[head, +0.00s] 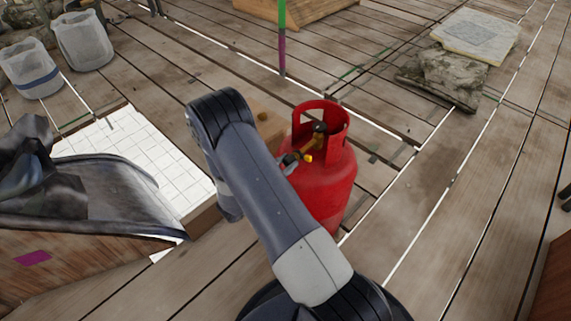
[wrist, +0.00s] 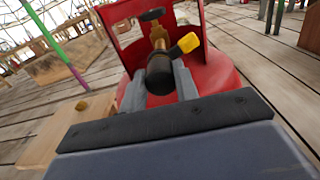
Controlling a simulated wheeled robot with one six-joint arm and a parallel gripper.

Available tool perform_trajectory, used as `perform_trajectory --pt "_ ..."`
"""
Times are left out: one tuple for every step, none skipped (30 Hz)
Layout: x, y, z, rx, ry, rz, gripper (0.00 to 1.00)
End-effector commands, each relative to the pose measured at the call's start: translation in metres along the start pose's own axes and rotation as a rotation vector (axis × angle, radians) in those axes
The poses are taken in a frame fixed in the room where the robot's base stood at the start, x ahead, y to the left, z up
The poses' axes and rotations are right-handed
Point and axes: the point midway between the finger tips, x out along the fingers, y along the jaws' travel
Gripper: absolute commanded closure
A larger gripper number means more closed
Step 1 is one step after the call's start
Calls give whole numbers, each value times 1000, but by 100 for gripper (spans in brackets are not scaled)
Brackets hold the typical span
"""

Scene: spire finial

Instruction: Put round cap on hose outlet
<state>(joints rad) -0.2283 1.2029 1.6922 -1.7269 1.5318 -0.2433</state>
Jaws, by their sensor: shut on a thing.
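A red gas cylinder (head: 330,185) stands upright on the plank floor; it also shows in the wrist view (wrist: 215,80). Its brass valve (wrist: 158,40) carries a dark handwheel (wrist: 153,14) on top and a yellow piece (wrist: 188,42) at the right. My gripper (wrist: 159,80) is shut on a black round cap (wrist: 160,70), one finger on each side. The cap lies in front of the brass valve's near end and hides the outlet. I cannot tell whether it is touching or seated. In the head view my arm partly hides the gripper (head: 288,163) beside the valve.
The cylinder's red collar (head: 303,115) rises around the valve. A wooden block (wrist: 62,130) with a small brass-coloured knob (wrist: 81,105) lies left of the cylinder. A green and purple pole (head: 281,40) stands behind.

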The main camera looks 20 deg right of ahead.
Motion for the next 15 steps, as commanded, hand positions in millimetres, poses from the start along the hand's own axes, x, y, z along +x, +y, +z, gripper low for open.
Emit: perform_trajectory --pt "0 0 0 0 0 0 91" --pt "0 0 0 0 0 0 91" --pt "0 0 0 0 0 0 91" --pt "0 0 0 0 0 0 91" --pt "0 0 0 0 0 0 91" --pt "0 0 0 0 0 0 91" --pt "0 0 0 0 0 0 91" --pt "0 0 0 0 0 0 91" --pt "1 0 0 0 0 0 91" --pt "1 0 0 0 0 0 91" --pt "2 0 0 0 0 -1 91" --pt "2 0 0 0 0 -1 91" --pt "3 0 0 0 0 -1 91" --pt "4 0 0 0 0 -1 91" --pt "4 0 0 0 0 -1 91"
